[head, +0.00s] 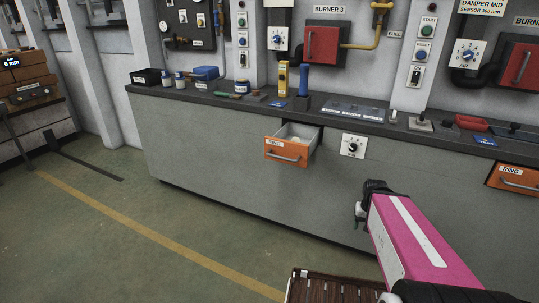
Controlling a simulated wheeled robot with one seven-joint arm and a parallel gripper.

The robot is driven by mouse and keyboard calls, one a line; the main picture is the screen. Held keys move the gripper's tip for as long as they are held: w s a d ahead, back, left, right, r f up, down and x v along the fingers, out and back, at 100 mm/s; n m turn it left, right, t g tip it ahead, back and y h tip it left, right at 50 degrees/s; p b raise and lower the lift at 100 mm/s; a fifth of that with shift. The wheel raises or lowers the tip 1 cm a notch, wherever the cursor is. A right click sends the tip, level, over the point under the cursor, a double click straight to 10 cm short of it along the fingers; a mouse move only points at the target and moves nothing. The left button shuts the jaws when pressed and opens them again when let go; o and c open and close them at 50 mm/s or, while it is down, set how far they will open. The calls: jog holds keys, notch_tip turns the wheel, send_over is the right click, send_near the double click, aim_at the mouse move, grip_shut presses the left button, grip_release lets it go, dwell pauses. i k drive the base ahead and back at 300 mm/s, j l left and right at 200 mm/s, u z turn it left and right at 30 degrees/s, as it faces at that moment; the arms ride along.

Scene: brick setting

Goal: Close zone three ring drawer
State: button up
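An orange ring drawer (285,153) with a grey bar handle stands pulled out of the long grey counter, below the Burner 3 panel. Its light interior shows, with something pale inside that I cannot make out. My gripper (361,213) is at the end of the pink arm, to the right of and lower in the picture than the drawer, apart from it.
A second orange ring drawer (516,178) is at the right edge. A dial (353,146) sits on the counter front beside the open drawer. The dark countertop (240,100) carries tools and boxes. A brown slatted thing (330,290) is low in front.

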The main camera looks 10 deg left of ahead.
aim_at(278, 147)
jog(key=i+u, duration=0.1)
jog(key=u, duration=0.25)
jog(key=i+u, duration=0.15)
jog(key=u, duration=0.25)
jog(key=i+u, duration=0.1)
jog(key=u, duration=0.25)
